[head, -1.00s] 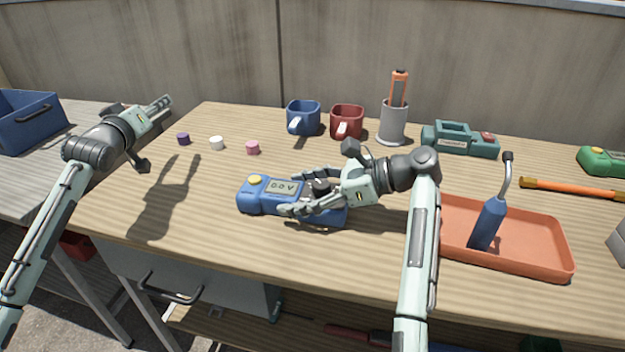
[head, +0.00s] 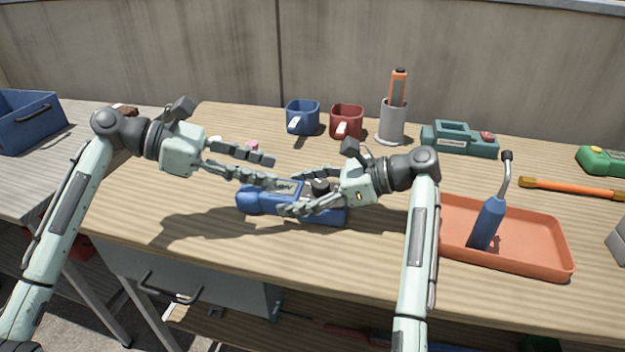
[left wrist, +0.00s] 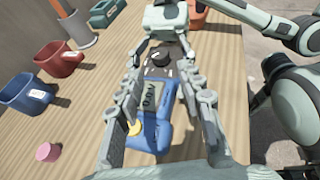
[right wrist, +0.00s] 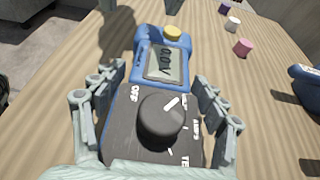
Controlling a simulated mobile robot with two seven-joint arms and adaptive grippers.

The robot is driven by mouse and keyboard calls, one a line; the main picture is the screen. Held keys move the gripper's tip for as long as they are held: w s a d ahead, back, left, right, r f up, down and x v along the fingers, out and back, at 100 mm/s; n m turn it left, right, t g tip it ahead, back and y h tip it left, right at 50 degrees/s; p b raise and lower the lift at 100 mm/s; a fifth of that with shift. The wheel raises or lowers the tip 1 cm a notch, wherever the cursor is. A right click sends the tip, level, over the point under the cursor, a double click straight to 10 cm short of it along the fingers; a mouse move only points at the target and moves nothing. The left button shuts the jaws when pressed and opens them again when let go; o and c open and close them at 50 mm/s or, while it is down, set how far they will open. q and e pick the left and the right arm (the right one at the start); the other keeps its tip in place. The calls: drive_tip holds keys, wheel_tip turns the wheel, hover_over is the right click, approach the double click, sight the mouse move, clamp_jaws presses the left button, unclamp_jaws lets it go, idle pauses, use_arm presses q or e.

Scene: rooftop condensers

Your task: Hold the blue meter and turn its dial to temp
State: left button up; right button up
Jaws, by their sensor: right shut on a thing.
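The blue meter (head: 256,204) lies flat on the wooden bench, its screen reading 0.0 V. In the right wrist view its black dial (right wrist: 162,122) has a white pointer mark aimed up and to the right, away from OFF and from the partly visible TEMP label at lower right. My right gripper (right wrist: 140,92) is shut on the meter, its fingers along the two sides around the dial. My left gripper (head: 275,170) is open and empty above the meter's screen end. In the left wrist view its fingers frame the meter's screen (left wrist: 148,97).
Blue mug (head: 302,118), red mug (head: 346,122) and a grey cup (head: 392,122) stand behind. An orange tray (head: 570,262) with a blue-handled tool (head: 488,222) lies right of my right arm. A pink piece (left wrist: 48,152) is near the mugs. The bench front is clear.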

sight(319, 182)
use_arm(q)
drive_tip(key=x, duration=1)
drive_tip(key=shift+a, duration=0.1)
clamp_jaws()
drive_tip(key=shift+w, duration=0.1)
